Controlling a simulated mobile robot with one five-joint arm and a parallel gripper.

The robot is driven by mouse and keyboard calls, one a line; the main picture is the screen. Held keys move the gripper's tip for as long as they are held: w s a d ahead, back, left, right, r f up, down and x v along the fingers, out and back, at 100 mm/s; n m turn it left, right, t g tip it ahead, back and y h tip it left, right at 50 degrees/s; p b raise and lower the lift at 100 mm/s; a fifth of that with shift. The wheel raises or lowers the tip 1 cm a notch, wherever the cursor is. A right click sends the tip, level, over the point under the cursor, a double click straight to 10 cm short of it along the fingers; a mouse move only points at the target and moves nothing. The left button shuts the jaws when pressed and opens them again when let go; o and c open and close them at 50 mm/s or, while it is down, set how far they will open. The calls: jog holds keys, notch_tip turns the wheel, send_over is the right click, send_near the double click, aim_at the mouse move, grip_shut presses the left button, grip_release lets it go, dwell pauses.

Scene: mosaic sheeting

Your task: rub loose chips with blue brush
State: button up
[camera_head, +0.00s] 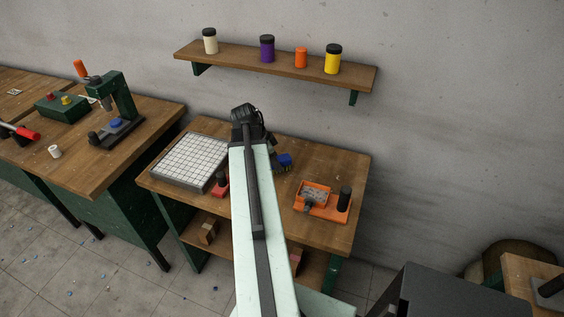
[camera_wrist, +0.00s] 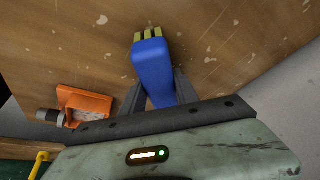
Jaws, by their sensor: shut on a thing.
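The blue brush (camera_wrist: 152,68) is held between the two dark fingers of my gripper (camera_wrist: 160,90) in the wrist view. Its yellowish bristle tufts (camera_wrist: 148,34) point away from my gripper, toward the wooden bench top; I cannot tell whether they touch it. In the head view the blue brush (camera_head: 284,160) shows just right of my arm, over the bench, and my arm hides most of the gripper. A white tile sheet (camera_head: 190,160) in a grey frame lies on the bench left of my arm. I cannot make out loose chips on it at this size.
An orange tray (camera_head: 336,212) with a grey block and a black cylinder stands at the bench's right. A red item (camera_head: 219,190) sits beside the tile sheet. A wall shelf (camera_head: 285,68) holds jars. A press (camera_head: 118,100) stands on the left bench. Blue bits lie on the floor.

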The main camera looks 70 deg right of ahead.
jog(key=shift+w+a, duration=0.1)
jog(key=shift+w, duration=2.1)
jog(key=shift+r, duration=0.1)
notch_tip(320, 180, up, 6)
jog(key=p, duration=0.6)
notch_tip(320, 180, up, 3)
jog(key=p, duration=0.3)
jog(key=shift+s, duration=0.15)
